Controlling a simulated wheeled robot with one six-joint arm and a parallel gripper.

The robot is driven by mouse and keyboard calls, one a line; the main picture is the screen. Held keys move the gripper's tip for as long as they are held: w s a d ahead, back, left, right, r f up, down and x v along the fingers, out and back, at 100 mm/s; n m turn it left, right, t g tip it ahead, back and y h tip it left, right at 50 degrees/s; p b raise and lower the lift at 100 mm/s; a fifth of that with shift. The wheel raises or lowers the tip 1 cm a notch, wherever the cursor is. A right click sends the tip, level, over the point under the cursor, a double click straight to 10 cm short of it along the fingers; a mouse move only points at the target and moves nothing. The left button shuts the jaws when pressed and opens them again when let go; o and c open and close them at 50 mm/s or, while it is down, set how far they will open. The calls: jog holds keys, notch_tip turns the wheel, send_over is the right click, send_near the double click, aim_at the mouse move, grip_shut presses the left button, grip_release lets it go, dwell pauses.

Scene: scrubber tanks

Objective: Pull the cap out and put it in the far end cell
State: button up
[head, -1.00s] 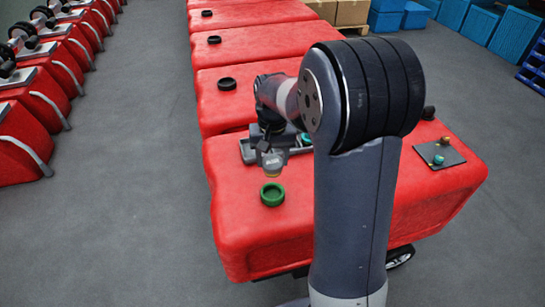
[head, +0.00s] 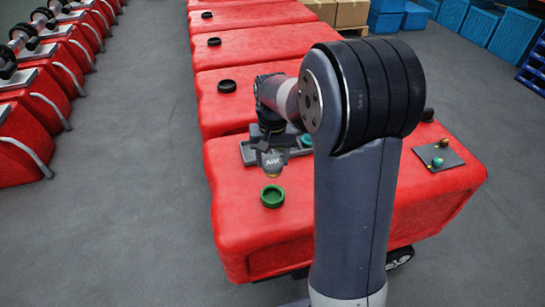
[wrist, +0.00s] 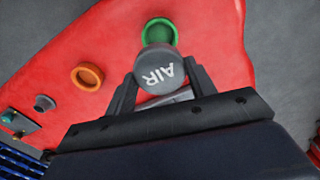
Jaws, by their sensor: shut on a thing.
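A grey cap marked AIR (head: 272,160) with a brass-coloured lower end is clamped between the fingers of my gripper (head: 271,147). In the wrist view the cap (wrist: 158,68) sits between both fingertips of my gripper (wrist: 161,73). The cap is close to the green ring (head: 272,196), which stands on the red tank; in the wrist view the ring (wrist: 161,27) shows partly behind the cap. A grey tray (head: 248,153) lies behind my gripper on the tank. A teal piece (head: 306,140) shows at its right part. My arm and gripper hide most of its cells.
A dark mat (head: 451,153) with a teal knob and small brass pieces lies on the tank's right. An orange ring (wrist: 88,76) and a grey knob (wrist: 44,103) show in the wrist view. Further red tanks (head: 240,92) stand behind. Grey floor is clear at left.

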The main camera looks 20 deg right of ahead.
aim_at(273, 162)
jog(key=shift+r+p, duration=2.05)
jog(key=shift+r, duration=0.45)
